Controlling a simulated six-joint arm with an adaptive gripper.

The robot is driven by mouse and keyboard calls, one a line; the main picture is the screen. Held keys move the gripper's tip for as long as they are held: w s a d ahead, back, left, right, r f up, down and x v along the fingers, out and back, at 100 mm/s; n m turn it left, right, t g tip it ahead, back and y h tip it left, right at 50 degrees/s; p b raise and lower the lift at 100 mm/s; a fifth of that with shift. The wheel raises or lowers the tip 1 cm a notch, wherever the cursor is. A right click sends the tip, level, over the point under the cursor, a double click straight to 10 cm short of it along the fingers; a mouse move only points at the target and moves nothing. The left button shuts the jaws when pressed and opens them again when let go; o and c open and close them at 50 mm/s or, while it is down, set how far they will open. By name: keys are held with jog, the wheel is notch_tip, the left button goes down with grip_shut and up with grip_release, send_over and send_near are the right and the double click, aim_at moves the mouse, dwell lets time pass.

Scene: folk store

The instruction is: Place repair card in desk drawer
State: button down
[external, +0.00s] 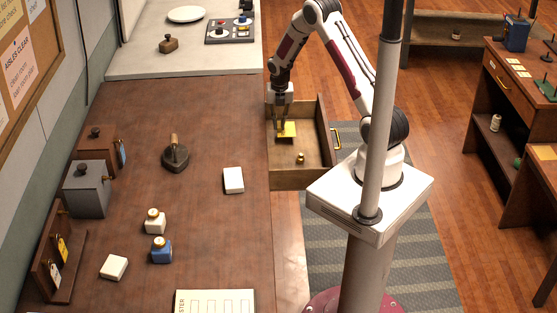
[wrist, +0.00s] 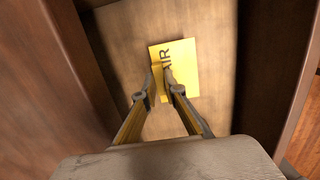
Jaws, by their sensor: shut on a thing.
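The yellow repair card (external: 287,130) is in the open desk drawer (external: 292,179), toward its far end. In the wrist view the card (wrist: 182,72) shows part of its dark lettering, "AIR", above the drawer's wooden floor (wrist: 120,60). My gripper (external: 281,128) reaches down inside the drawer walls. In the wrist view its fingertips (wrist: 160,82) are closed on the card's near left part. I cannot tell whether the card touches the drawer floor.
A small brass-coloured object (external: 301,158) lies in the drawer's near part. The desk (external: 205,230) beside it holds a white block (external: 233,180), a dark stamp-like tool (external: 175,157), and white (external: 155,221) and blue (external: 161,250) jars. The drawer walls stand close around my gripper.

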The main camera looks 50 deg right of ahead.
aim_at(279, 125)
jog(key=shift+f, duration=1.85)
jog(key=shift+f, duration=0.1)
jog(key=c, duration=2.1)
grip_release()
jog(key=shift+s+a+r, duration=0.15)
jog(key=shift+r, duration=1.9)
jog(key=shift+s+a+r, duration=0.1)
jog(key=shift+s+r, duration=0.05)
jog(key=shift+r, duration=1.85)
jog(key=shift+s+a+r, duration=0.15)
jog(key=shift+r, duration=1.9)
jog(key=shift+r, duration=0.1)
